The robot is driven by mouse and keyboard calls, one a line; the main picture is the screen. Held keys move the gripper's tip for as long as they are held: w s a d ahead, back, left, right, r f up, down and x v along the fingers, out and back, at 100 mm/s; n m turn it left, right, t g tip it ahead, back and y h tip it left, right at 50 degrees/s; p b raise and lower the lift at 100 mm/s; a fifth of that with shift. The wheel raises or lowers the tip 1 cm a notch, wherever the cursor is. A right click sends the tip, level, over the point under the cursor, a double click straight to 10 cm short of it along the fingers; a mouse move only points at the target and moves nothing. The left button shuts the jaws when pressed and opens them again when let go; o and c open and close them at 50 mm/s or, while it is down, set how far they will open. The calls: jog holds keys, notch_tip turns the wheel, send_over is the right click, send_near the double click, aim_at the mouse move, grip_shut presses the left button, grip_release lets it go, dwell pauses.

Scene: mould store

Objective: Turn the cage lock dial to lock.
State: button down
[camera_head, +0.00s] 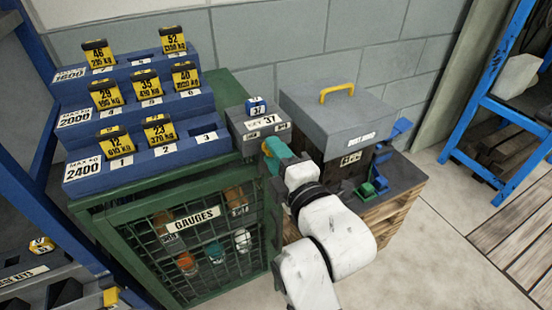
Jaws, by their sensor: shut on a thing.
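The green gauge cage (130,225) stands low in the middle left, with a mesh front, a GAUGES label and several gauges behind the mesh. The dial itself does not show clearly, as my gripper and wrist cover that spot. I cannot tell which way it is turned. The jaw tips are also hard to make out.
A blue stepped rack (75,135) with yellow numbered tags stands on the cage. A grey KEY 37 box (259,130) is just behind my gripper.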

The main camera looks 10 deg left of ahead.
jog(key=shift+f+n, duration=0.1)
jog(key=shift+n, duration=0.4)
jog(key=c, duration=0.8)
grip_release()
jog(key=b+v, duration=0.1)
jog(key=v, duration=0.9)
jog(key=shift+s+d, duration=0.25)
jog(key=shift+s, duration=0.1)
